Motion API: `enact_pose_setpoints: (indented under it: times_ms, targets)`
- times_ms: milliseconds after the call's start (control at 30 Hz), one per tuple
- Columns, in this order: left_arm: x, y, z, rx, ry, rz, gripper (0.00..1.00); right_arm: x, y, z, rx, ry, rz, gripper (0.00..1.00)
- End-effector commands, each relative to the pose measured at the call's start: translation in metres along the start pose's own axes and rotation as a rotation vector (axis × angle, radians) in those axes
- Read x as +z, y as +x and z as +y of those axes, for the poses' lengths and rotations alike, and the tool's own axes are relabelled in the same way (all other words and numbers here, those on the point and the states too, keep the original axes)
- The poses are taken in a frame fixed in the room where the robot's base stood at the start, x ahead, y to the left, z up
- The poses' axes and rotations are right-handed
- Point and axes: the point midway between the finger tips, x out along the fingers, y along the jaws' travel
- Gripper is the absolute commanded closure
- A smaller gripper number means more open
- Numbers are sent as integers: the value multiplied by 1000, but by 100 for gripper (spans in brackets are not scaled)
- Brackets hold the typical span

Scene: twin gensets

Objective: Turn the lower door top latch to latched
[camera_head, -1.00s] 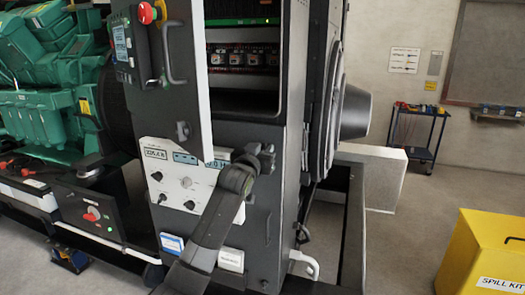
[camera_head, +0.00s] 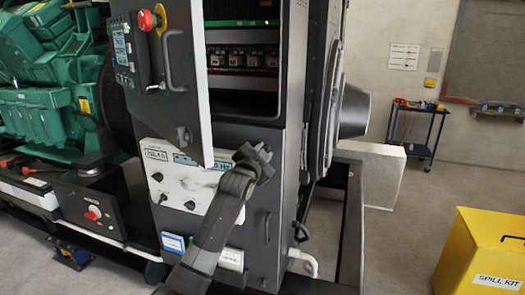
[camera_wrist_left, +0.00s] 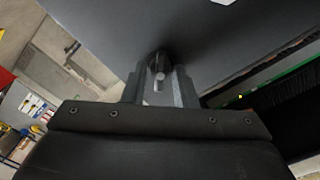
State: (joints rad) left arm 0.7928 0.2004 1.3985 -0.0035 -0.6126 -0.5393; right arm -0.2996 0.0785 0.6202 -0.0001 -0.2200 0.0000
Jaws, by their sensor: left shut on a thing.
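The lower door (camera_head: 255,225) is the dark panel below the open bay of the cabinet, and it looks closed. My left gripper (camera_head: 262,160) is at its upper part in the head view, and my wrist hides the top latch there. In the left wrist view, my left gripper (camera_wrist_left: 158,80) is shut on a small dark latch (camera_wrist_left: 158,61) that stands out from a dark grey panel. The fingers hide part of the latch, so its exact turn is hard to read. My right gripper is not in view.
The upper door (camera_head: 172,90) stands swung open at the left, close to my arm, with a handle (camera_head: 174,62) and red stop button (camera_head: 146,20).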

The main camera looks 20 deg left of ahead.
Motion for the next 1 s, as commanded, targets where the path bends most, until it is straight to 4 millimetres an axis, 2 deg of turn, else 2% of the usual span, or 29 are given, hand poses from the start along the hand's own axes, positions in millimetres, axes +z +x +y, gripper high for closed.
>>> enact_pose_setpoints:
  times_ms: [600, 1000]
  targets:
    - [0, 0, 2, 1, 564, -1, 97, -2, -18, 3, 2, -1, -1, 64]
    - [1, 0, 3, 0, 781, 0, 97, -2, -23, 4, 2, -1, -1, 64]
